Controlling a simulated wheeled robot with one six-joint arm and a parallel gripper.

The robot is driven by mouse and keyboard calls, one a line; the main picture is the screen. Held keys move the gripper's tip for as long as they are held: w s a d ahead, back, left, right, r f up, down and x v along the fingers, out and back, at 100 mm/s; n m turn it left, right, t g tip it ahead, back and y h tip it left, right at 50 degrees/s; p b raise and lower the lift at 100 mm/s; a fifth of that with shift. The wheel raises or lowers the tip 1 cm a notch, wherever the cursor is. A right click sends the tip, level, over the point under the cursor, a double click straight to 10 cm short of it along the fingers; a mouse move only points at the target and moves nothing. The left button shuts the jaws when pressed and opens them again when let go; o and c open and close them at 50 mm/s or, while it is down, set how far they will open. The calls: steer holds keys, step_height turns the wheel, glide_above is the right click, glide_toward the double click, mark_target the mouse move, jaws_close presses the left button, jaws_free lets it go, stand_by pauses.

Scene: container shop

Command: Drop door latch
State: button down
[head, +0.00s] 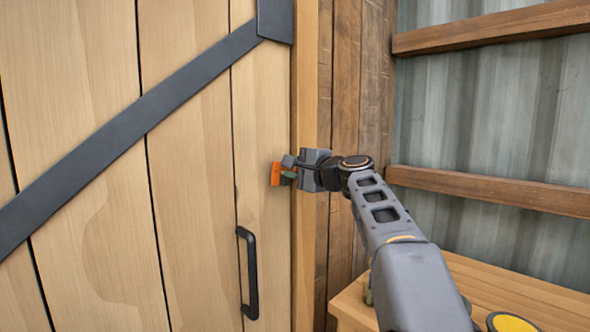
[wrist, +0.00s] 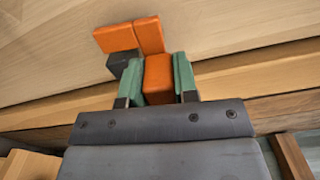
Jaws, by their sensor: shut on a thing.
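The wooden door (head: 190,130) has an orange latch (head: 276,174) near its right edge, above the black door handle (head: 248,272). My gripper (head: 289,175) is at the latch, beside the door frame. In the wrist view, my gripper's green fingers (wrist: 159,82) are shut on an orange block of the latch (wrist: 158,75), one finger on each side. More orange latch parts (wrist: 130,36) lie against the door beyond the fingers, with a dark grey piece (wrist: 122,66) beside them. In the head view my gripper partly hides the latch.
A dark diagonal brace (head: 130,125) crosses the door. A wooden post (head: 306,90) and plank wall stand right of it. Corrugated metal wall with wooden rails (head: 490,190) is at the right. A wooden table (head: 500,285) stands below my arm.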

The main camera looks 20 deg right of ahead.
stand_by(0.3)
steer(key=c, duration=1.1)
jaws_free()
steer(key=shift+o, duration=1)
steer(key=shift+f, duration=0.1)
steer(key=shift+w+f, duration=0.1)
